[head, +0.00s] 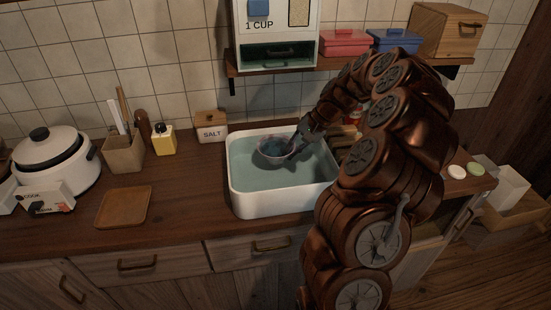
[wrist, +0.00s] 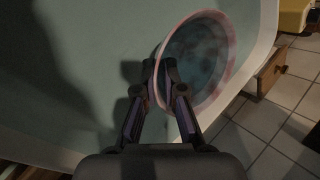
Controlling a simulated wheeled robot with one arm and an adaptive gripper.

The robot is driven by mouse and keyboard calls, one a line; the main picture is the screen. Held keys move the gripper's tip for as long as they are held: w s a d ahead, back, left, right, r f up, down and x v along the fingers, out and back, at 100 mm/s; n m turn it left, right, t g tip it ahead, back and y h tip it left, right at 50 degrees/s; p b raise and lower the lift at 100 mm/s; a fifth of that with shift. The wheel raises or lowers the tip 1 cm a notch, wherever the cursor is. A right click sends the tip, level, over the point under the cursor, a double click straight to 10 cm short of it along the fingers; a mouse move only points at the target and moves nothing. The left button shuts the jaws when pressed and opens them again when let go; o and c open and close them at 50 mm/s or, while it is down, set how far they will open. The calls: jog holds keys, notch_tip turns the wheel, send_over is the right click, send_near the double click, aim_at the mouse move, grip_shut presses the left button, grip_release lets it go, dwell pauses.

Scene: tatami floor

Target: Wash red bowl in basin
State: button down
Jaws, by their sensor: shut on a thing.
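A white basin (head: 284,207) holding pale greenish water (head: 305,176) sits on the wooden counter. A reddish-rimmed bowl (head: 270,150) is inside the basin, toward the back middle. In the wrist view the bowl (wrist: 205,60) is tilted, with a pinkish-red rim and darker blotches on its inner wall. My gripper (head: 293,150) reaches in from the right. In the wrist view my gripper (wrist: 160,75) is shut on the near left rim of the bowl. How deep the bowl sits in the water is hard to tell.
A salt box (head: 211,126) and yellow bottle (head: 163,139) stand left of the basin. A wooden tray (head: 123,207) and rice cooker (head: 55,158) are farther left. A shelf (head: 365,62) with a dispenser (head: 276,35) and red and blue boxes hangs above.

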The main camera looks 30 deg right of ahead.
jog(key=shift+r+p, duration=1.3)
jog(key=shift+r, duration=3.15)
jog(key=shift+r+p, duration=0.65)
jog(key=shift+r, duration=1.35)
